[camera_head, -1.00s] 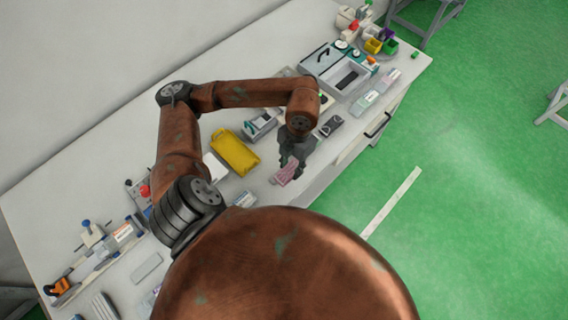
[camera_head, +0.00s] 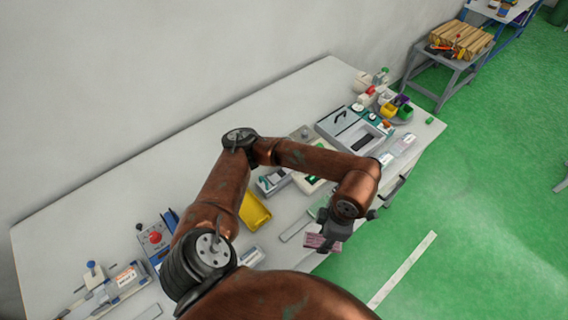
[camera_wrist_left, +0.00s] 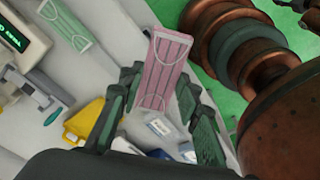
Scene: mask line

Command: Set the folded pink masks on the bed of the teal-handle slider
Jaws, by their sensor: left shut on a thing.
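The pink masks (camera_head: 322,243), a folded pleated piece with white ear loops, are held in my left gripper (camera_head: 332,228) near the bench's front edge. In the left wrist view the pink masks (camera_wrist_left: 163,72) stick out from between the two dark fingers, which are shut on them. The slider (camera_head: 272,181), a small grey device, stands on the bench, left of and behind the gripper. Its teal handle (camera_wrist_left: 53,117) shows at the left of the wrist view, apart from the masks. My right gripper is not in view.
A green mask (camera_wrist_left: 72,28) lies near a device with a lit display (camera_wrist_left: 18,38). A large grey machine (camera_head: 352,130) and small coloured bins (camera_head: 390,108) stand farther right. The bench's back strip is clear.

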